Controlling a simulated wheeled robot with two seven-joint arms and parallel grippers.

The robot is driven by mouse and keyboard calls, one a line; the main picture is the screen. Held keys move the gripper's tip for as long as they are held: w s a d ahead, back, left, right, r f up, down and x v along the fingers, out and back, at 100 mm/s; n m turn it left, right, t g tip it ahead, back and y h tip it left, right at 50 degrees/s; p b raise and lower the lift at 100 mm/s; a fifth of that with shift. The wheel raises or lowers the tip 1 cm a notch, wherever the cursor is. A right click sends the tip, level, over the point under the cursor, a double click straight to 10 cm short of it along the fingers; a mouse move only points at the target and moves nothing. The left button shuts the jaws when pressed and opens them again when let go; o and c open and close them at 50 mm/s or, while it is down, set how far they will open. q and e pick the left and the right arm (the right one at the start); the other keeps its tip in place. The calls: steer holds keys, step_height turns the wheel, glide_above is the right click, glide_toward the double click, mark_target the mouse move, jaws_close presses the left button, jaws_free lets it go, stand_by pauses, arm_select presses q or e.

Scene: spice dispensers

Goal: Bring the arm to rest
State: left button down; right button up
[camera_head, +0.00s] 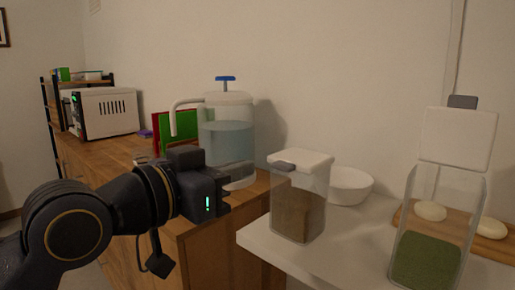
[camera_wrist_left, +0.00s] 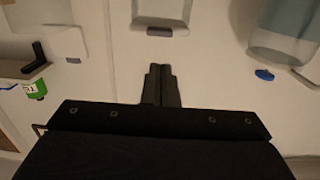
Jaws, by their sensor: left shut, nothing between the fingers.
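My left arm comes in from the left in the head view, with its dark left gripper (camera_head: 226,196) at about counter height. The gripper is shut and empty. It is left of a clear container of brown spice (camera_head: 297,214) with a white lid and apart from it. In the left wrist view the two dark fingers (camera_wrist_left: 161,84) are together with nothing between them. A clear container of green spice (camera_head: 427,260), with its white lid tipped up, stands farther right. My right gripper is not in view.
A water dispenser (camera_head: 227,145) with a blue top stands on the wooden cabinet (camera_head: 215,235) behind the gripper. A white bowl (camera_head: 350,184) and a wooden board (camera_head: 406,211) with pale round items are on the white counter (camera_head: 340,262). A white appliance (camera_head: 108,112) stands at the back left.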

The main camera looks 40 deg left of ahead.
arm_select(q)
steer(key=shift+s+f, duration=0.3)
steer(key=shift+s, duration=0.55)
steer(key=w+d+f+g+h, duration=0.1)
steer(key=w+d+f+g, duration=0.15)
steer(key=f, duration=0.65)
steer(key=w+d+f+g+h, duration=0.1)
steer(key=w+d+f+g, duration=0.15)
steer(key=f, duration=0.65)
steer(key=s+d+f+n+g+h, duration=0.1)
steer(key=s+d+f+g, duration=0.25)
steer(key=f, duration=0.65)
steer(key=s+d+f+n+g+h, duration=0.1)
steer(key=s+d+f+g, duration=0.25)
steer(key=f, duration=0.55)
step_height(320, 180, up, 34)
steer(key=w+p, duration=0.1)
steer(key=p, duration=3.2)
steer(key=shift+w+a+f, duration=0.15)
steer(key=shift+a+f, duration=0.1)
steer(key=shift+a, duration=0.1)
